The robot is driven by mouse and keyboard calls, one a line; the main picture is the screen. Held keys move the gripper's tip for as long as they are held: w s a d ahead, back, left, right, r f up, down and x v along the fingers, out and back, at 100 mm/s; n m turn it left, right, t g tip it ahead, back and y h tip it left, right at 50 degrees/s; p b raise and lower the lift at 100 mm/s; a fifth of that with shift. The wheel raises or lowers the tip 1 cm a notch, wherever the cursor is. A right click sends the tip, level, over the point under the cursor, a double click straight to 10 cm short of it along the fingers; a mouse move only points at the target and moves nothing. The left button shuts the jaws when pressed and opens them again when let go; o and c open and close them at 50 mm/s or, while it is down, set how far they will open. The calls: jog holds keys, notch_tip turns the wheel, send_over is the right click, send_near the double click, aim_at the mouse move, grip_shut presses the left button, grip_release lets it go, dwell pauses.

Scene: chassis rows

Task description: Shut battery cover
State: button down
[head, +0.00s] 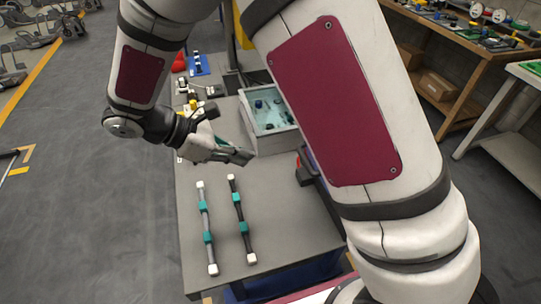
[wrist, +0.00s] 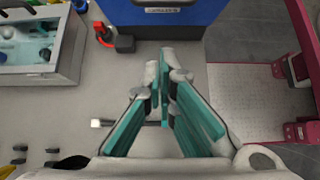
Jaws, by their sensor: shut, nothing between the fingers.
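I cannot pick out a battery cover for certain in either view. My gripper (head: 243,156) is above the grey workbench (head: 187,232), near the grey bin, with its fingers pointing right in the head view. In the wrist view the two teal-padded fingers of my gripper (wrist: 168,60) come together at the tips, with nothing between them. My arm hides part of the bench's right side in the head view.
Two rods, one grey (head: 206,225) and one black (head: 241,219), with white ends and teal bands, lie on the bench. A grey bin (head: 281,142) holds teal and dark items. A red and black part (wrist: 112,38) stands near the blue case. Open floor lies left.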

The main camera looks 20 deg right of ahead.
jog(key=d+r+p+x, duration=0.1)
jog(key=d+r+x, duration=0.1)
jog(key=x, duration=1)
jog(key=shift+d+p, duration=0.15)
jog(key=shift+p, duration=0.15)
jog(key=shift+f, duration=0.1)
